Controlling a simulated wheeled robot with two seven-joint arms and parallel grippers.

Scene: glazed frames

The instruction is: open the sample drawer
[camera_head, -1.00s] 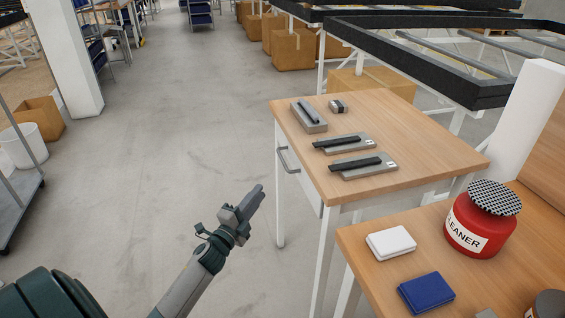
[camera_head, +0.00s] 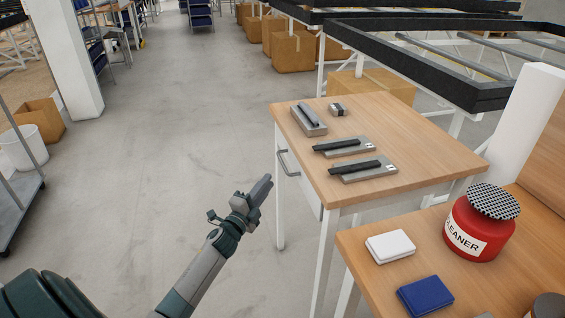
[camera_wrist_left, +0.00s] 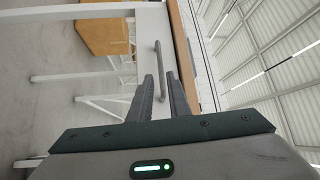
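The sample drawer (camera_head: 299,185) is the white front under the wooden top of the small table, and it looks shut. Its grey bar handle (camera_head: 288,162) is on the side facing my left arm. My left gripper (camera_head: 268,183) is just short of the handle, lower in the picture and a little left of it. In the left wrist view the two dark fingers (camera_wrist_left: 160,84) are apart with nothing between them, and the handle (camera_wrist_left: 158,63) shows ahead past their tips. My right gripper is not in view.
Several grey holders with black bars (camera_head: 362,169) lie on the wooden tabletop (camera_head: 415,155). A nearer table (camera_head: 350,246) holds a red cleaner tub (camera_head: 470,232), a white box and a blue box. The floor left of the drawer is clear.

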